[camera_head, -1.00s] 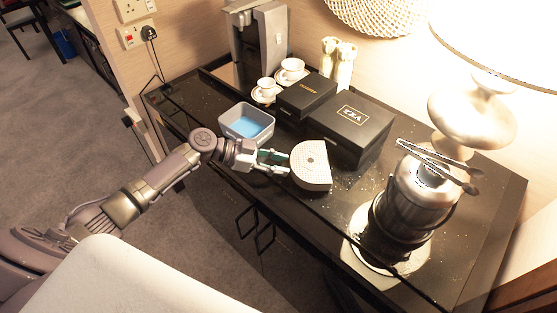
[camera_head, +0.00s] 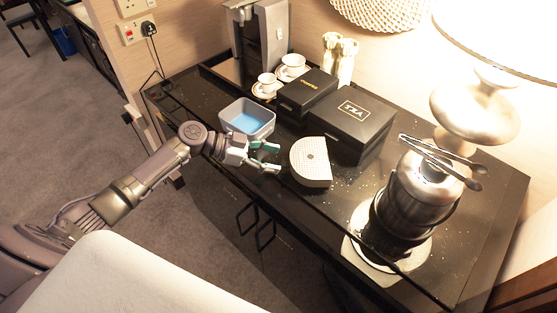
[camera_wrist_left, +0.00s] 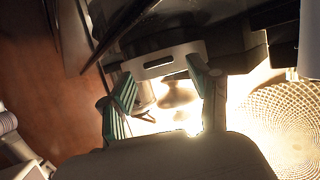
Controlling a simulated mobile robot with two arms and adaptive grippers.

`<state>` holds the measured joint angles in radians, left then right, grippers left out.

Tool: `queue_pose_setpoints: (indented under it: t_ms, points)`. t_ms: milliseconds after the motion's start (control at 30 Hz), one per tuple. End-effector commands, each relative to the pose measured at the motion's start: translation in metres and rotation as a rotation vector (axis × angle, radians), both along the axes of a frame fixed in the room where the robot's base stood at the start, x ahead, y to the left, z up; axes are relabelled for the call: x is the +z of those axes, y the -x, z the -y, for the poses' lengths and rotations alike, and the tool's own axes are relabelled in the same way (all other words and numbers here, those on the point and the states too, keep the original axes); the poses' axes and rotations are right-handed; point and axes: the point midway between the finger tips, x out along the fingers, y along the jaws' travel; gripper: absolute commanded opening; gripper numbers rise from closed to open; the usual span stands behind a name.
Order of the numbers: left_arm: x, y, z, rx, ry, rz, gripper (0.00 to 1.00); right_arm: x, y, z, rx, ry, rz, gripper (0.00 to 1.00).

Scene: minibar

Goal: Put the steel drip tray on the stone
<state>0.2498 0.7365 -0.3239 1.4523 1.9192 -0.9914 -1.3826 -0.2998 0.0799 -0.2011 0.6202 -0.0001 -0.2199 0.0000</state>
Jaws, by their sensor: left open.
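My left gripper (camera_head: 271,158) is open and empty just left of the tray, with a small gap between. Its green-padded fingers show in the left wrist view (camera_wrist_left: 160,95). A pale slotted piece lies between them there; I cannot tell whether it is the tray. A pale slab (camera_head: 405,262) under the steel bucket may be the stone; I cannot tell for sure. My right gripper is not in view.
A grey box with a blue inside (camera_head: 262,128) stands behind my left gripper. Black boxes (camera_head: 350,125) stand behind the tray. The steel bucket (camera_head: 412,205) with tongs on top and a lamp (camera_head: 470,115) stand at the right. Cups and a coffee machine are at the back.

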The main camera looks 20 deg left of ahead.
Motion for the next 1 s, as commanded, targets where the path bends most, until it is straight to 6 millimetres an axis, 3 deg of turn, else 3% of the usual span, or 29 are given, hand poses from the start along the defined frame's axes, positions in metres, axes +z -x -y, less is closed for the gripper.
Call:
queue_pose_setpoints:
  t_ms: [200, 400, 600, 1000]
  points:
    - [0.013, 0.021, -0.042, 0.001, -0.003, -0.001, 0.62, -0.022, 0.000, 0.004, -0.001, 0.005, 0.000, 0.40]
    - [0.028, 0.034, -0.070, 0.000, -0.002, -0.001, 0.62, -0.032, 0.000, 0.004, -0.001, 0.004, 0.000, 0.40]
    - [0.035, 0.039, -0.081, -0.001, 0.000, 0.000, 0.62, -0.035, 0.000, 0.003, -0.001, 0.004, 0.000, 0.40]
    - [0.037, 0.039, -0.081, -0.001, 0.001, 0.000, 0.62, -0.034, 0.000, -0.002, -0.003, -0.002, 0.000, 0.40]
